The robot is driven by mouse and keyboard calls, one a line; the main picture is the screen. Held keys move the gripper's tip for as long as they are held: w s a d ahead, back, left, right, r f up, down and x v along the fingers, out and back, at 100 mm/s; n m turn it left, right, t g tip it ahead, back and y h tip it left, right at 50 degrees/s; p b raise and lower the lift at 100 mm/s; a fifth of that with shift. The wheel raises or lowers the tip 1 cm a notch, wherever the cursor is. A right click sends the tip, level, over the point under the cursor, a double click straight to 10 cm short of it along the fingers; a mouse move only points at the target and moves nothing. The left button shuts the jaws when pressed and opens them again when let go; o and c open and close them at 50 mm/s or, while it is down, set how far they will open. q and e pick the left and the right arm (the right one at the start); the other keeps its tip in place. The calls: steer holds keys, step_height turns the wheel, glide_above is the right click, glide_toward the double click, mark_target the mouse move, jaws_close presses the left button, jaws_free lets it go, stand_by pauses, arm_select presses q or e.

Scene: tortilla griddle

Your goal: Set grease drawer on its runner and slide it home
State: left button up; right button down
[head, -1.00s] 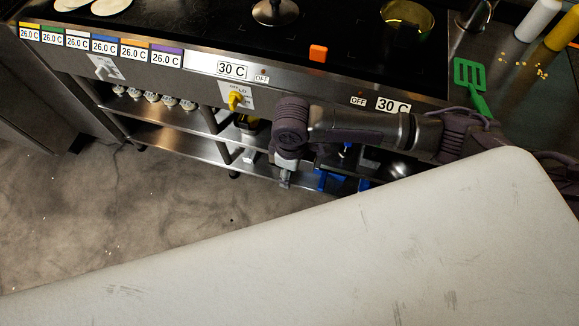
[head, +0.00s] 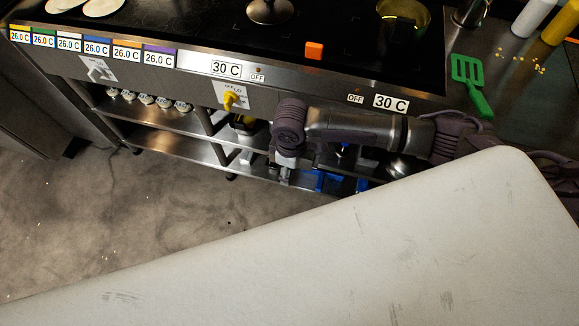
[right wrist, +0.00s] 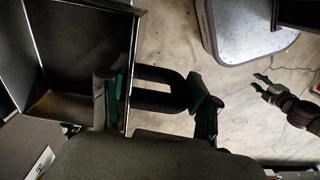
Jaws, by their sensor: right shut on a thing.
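The grease drawer (right wrist: 75,50) is an open metal box at the upper left of the right wrist view. Its dark U-shaped handle (right wrist: 182,88) sticks out between the green-padded fingers of my right gripper (right wrist: 158,100), which is shut on it. I cannot pick out the runner in either view. My left gripper (right wrist: 262,86) shows small at the right of the right wrist view, its fingers apart and empty.
The griddle counter (head: 330,70) runs across the top, with a yellow knob (head: 231,99) on its front. Below are metal shelves (head: 180,122) with several jars and blue items. An orange block (head: 314,50) and a green spatula (head: 470,80) lie on top. Floor at left is clear.

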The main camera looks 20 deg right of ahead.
steer(key=shift+c, duration=0.9)
jaws_free()
step_height(320, 180, up, 12)
